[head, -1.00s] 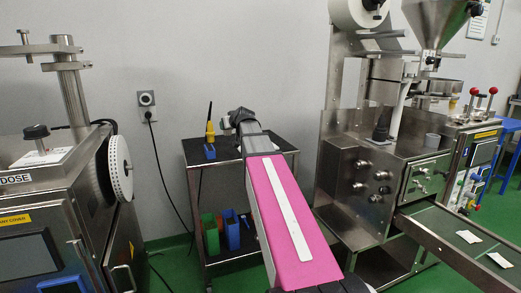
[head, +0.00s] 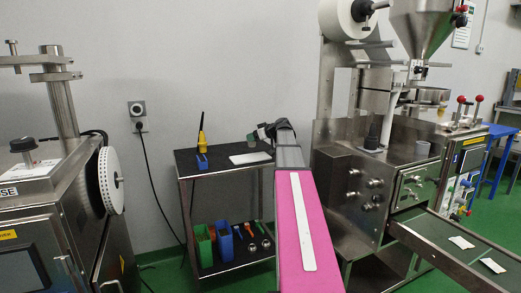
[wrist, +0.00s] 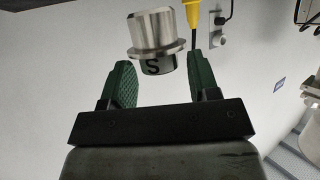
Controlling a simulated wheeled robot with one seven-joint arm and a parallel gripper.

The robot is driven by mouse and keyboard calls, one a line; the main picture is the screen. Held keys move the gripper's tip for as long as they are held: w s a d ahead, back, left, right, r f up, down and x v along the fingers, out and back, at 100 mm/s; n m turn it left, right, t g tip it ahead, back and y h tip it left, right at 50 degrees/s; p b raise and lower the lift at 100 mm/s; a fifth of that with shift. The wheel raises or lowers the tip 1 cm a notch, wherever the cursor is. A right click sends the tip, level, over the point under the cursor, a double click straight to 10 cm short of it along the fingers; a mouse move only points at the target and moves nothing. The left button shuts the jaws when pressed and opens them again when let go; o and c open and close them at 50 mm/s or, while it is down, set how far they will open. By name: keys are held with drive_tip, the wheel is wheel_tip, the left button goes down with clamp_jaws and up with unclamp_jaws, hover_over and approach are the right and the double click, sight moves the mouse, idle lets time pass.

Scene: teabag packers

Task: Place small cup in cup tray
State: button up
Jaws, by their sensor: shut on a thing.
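The small cup (wrist: 152,36) is a shiny metal cup with a flange and a dark "S" on its band. In the wrist view it is between the green fingertips of my gripper (wrist: 160,70), which is shut on it. In the head view my gripper (head: 263,131) is small, above the right end of the cart's top, with the cup hard to make out. A flat white tray (head: 250,158) lies on the cart top below and slightly left of my gripper. It may be the cup tray; its details are too small to tell.
The black cart (head: 222,153) also carries a yellow tool with a black tip (head: 202,138) and a blue holder (head: 202,161). Its lower shelf has green and blue bins and spoons. A steel packing machine (head: 350,165) stands close on the right, another machine on the left.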

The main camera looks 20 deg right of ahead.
drive_tip(key=d+f, duration=0.2)
drive_tip(key=d, duration=0.1)
drive_tip(key=shift+d+f, duration=0.1)
drive_tip(key=shift+d, duration=0.15)
drive_tip(key=shift+f, duration=1.95)
drive_tip(key=o, duration=1)
drive_tip(key=shift+f, duration=0.1)
drive_tip(key=shift+c, duration=0.2)
drive_tip(key=v, duration=1.2)
